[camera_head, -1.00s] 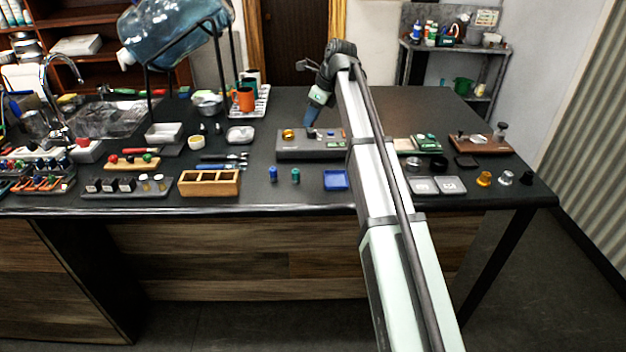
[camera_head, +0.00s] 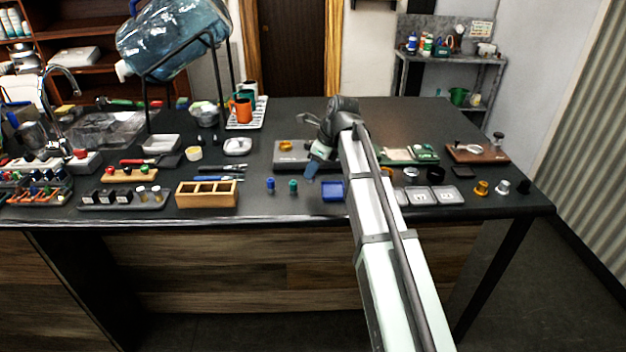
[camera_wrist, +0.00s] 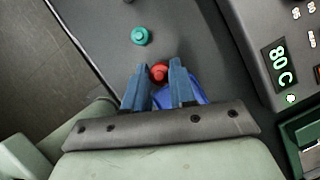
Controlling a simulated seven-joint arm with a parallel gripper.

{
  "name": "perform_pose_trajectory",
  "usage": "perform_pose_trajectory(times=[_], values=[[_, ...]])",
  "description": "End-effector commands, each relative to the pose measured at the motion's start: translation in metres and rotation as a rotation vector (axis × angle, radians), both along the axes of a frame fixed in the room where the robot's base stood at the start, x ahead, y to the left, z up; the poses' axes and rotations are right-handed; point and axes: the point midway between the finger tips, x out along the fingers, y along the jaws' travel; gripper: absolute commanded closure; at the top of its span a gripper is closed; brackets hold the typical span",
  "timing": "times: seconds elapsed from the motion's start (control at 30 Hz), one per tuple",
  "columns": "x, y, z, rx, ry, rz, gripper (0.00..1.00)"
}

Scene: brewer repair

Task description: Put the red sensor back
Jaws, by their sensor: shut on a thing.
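My gripper (camera_head: 312,172) is low over the front middle of the counter, just in front of the grey brewer unit (camera_head: 290,153). In the wrist view, its blue fingers (camera_wrist: 158,70) are shut on the red sensor (camera_wrist: 158,73), whose round red top shows between the fingertips. The red sensor cannot be made out in the head view. The brewer unit's display (camera_wrist: 279,66) reads 80 C in the wrist view.
A teal capped piece (camera_wrist: 140,36) stands near the fingertips; in the head view it stands beside a blue one (camera_head: 270,184). A wooden compartment box (camera_head: 207,206) is further left. Grey square pads (camera_head: 448,196) lie right of my arm. The counter's front edge is close.

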Motion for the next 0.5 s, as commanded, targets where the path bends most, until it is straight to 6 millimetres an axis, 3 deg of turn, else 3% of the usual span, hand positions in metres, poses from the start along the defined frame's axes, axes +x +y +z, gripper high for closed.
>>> perform_pose_trajectory(times=[0.33, 0.5], values=[[-0.001, 0.000, -0.034, 0.000, 0.002, 0.000, 1.00], [0.000, 0.000, -0.039, 0.000, 0.000, 0.001, 1.00]])
